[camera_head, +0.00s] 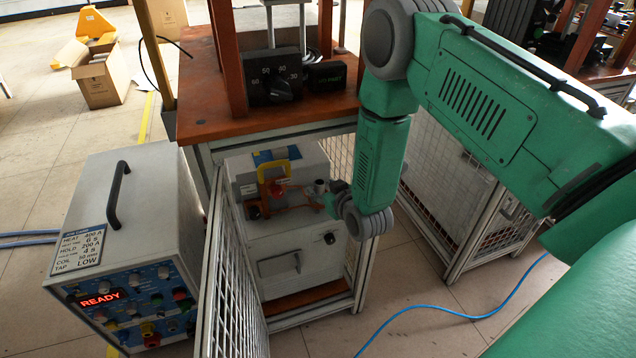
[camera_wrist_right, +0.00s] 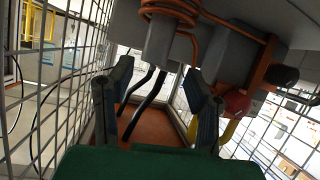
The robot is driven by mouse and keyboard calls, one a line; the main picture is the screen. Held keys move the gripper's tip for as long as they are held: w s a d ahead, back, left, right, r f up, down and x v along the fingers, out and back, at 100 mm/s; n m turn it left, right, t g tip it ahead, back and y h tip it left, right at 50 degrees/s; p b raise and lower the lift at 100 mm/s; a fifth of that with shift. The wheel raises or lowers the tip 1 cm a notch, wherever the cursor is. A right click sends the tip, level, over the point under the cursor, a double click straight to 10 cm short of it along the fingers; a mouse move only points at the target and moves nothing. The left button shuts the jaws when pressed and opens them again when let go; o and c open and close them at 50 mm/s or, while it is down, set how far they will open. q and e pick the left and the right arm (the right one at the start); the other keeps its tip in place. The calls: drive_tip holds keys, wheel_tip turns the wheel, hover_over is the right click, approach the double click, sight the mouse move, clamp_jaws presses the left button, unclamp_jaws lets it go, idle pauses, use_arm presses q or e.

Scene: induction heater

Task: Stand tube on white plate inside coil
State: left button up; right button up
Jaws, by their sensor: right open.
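My right gripper (camera_head: 328,200) is at the end of the green arm, inside the mesh cage and beside the grey machine. In the right wrist view its two dark fingers (camera_wrist_right: 159,82) are apart, with nothing held between them. A copper coil (camera_wrist_right: 170,10) shows at the top of that view, beyond the fingertips. A grey piece (camera_wrist_right: 160,42) is next to the coil; I cannot tell whether it is the tube. The coil area is small and partly covered by my gripper in the head view. I cannot make out the white plate. My left gripper is out of view.
A red knob (camera_wrist_right: 237,103) is right of the fingers. A control box (camera_head: 140,215) reading READY stands at left. A wooden tabletop (camera_head: 205,95) is above.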

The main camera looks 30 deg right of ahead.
drive_tip(key=d+p+v, duration=0.1)
drive_tip(key=p+v, duration=0.1)
drive_tip(key=v, duration=0.6)
drive_tip(key=s+a+f+g, duration=0.3)
drive_tip(key=s+g, duration=0.1)
drive_tip(key=s, duration=0.5)
drive_tip(key=s+a+f+g+y, duration=0.1)
drive_tip(key=s+g, duration=0.3)
drive_tip(key=s, duration=0.6)
drive_tip(key=s+a+f+n+g, duration=0.1)
drive_tip(key=s+a+f+g, duration=0.3)
drive_tip(key=s, duration=0.5)
drive_tip(key=shift+s+a+f+g+y, duration=0.3)
drive_tip(key=shift+s+y, duration=0.1)
drive_tip(key=shift+d, duration=0.15)
drive_tip(key=shift+w, duration=0.15)
